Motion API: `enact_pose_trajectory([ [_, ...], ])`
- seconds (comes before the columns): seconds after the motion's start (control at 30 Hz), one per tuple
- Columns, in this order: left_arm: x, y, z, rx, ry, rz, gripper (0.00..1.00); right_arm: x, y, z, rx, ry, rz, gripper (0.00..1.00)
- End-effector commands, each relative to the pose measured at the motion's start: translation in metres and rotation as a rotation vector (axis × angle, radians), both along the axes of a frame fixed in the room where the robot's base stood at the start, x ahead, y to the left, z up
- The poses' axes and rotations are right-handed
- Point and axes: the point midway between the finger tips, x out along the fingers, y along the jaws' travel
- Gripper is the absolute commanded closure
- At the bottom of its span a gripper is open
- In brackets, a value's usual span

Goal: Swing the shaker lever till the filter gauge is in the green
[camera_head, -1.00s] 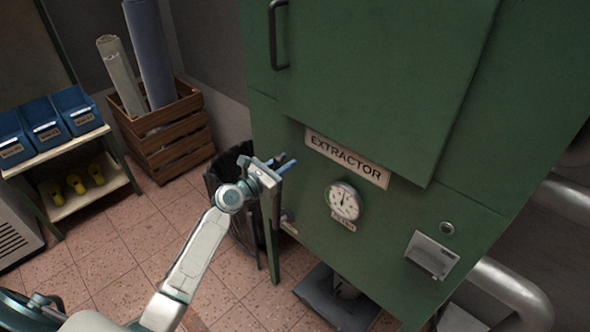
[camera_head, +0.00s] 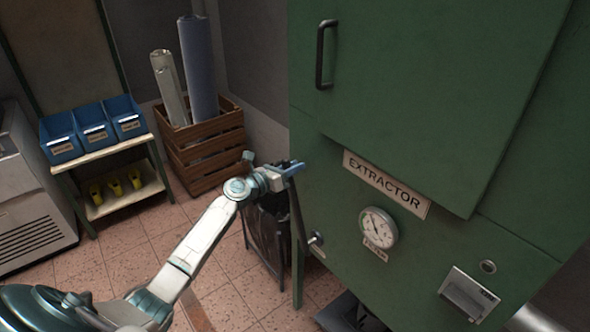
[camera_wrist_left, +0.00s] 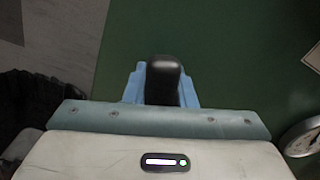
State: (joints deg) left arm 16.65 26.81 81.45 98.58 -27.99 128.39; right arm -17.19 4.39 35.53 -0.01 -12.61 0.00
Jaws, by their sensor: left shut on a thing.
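The green extractor cabinet (camera_head: 420,90) stands on the right, with its nameplate (camera_head: 387,184). The round white filter gauge (camera_head: 378,228) is below the nameplate, and its edge shows at the right of the left wrist view (camera_wrist_left: 303,138). Its needle seems to point up and left; I cannot make out a green zone. My left gripper (camera_head: 290,170) is at the cabinet's left side, shut on the shaker lever. The lever's black handle (camera_wrist_left: 164,80) sits between the blue fingers in the left wrist view. The lever's lower part is hard to tell from the cabinet's leg. My right gripper is out of view.
A dark bin (camera_head: 268,235) stands behind my left gripper. A wooden crate (camera_head: 203,150) with rolls and a shelf with blue bins (camera_head: 93,137) are further left. A grey latch box (camera_head: 468,297) is on the cabinet front. The tiled floor at centre left is clear.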

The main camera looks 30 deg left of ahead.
Motion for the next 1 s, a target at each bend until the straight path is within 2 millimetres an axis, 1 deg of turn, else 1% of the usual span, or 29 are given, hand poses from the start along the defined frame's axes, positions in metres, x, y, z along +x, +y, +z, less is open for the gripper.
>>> enact_pose_trajectory([
  [0.2,0.001,0.002,0.002,-0.002,-0.001,0.004,1.0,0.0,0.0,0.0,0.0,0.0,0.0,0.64],
  [0.23,0.001,0.002,0.002,-0.002,-0.001,0.004,0.71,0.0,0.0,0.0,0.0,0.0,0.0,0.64],
  [0.3,0.001,0.002,0.002,-0.001,-0.002,0.004,0.57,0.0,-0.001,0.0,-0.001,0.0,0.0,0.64],
  [0.33,0.001,0.002,0.002,0.0,-0.001,0.003,0.55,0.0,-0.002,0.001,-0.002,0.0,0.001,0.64],
  [0.57,0.0,0.001,0.001,0.0,0.0,0.002,0.55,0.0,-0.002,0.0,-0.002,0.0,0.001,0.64],
  [0.67,-0.003,0.002,0.0,0.002,0.0,0.002,0.55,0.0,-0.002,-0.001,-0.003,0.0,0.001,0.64],
  [0.77,-0.013,0.007,-0.002,0.004,0.0,0.003,0.55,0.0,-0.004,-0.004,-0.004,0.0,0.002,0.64],
  [0.87,-0.029,0.013,-0.003,0.005,0.0,0.0,0.55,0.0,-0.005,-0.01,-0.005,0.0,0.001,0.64],
  [1.0,-0.056,0.026,-0.005,0.006,0.003,0.002,0.55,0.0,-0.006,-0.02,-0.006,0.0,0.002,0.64],
])
